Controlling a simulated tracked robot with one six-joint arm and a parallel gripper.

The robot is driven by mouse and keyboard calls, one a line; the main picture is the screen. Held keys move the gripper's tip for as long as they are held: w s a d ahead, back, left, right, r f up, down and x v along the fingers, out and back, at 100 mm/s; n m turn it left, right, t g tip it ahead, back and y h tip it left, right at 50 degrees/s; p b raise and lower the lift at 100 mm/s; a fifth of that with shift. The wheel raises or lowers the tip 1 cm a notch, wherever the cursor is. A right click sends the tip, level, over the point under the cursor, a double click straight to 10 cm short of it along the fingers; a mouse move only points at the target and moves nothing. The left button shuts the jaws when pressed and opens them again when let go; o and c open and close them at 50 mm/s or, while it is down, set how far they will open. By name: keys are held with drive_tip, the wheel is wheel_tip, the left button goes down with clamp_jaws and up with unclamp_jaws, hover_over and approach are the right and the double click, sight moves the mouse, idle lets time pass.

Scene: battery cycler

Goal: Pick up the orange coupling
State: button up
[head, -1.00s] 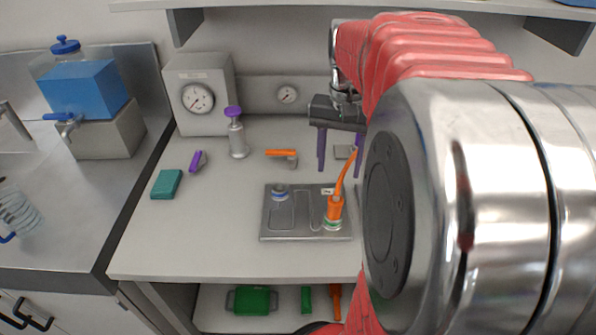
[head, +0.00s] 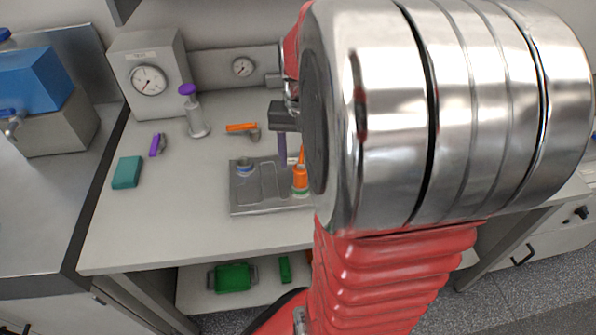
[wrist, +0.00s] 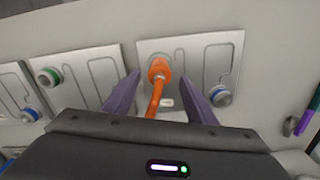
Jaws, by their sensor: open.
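The orange coupling (head: 300,177) stands on the grey metal plate (head: 237,206) on the bench, at its right part, with an orange hose rising from it. In the wrist view the coupling (wrist: 158,69) shows between the tips of my purple fingers, with the hose running back towards my gripper (wrist: 160,72). In the head view my gripper (head: 284,152) is just behind and above the coupling; my arm hides much of it. The fingers are open, with gaps on both sides of the coupling in the wrist view. Whether they are down at its height is hard to tell.
A blue-ringed port (head: 244,164) sits at the plate's left. An orange-handled fitting (head: 242,128), a purple-topped bottle (head: 197,117), a gauge box (head: 147,80) and a teal block (head: 127,172) stand farther left. The bench front is clear. The wrist view shows neighbouring plates (wrist: 98,68).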

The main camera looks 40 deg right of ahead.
sight(301, 174)
drive_tip(key=shift+f, duration=0.1)
drive_tip(key=shift+s+a+f, duration=0.1)
drive_tip(key=shift+f, duration=1.15)
drive_tip(key=shift+s+a+f, duration=0.1)
drive_tip(key=shift+f, duration=1.15)
drive_tip(key=shift+c, duration=0.5)
clamp_jaws()
drive_tip(key=shift+r, duration=0.15)
wheel_tip(301, 174, up, 10)
drive_tip(key=shift+f, duration=0.1)
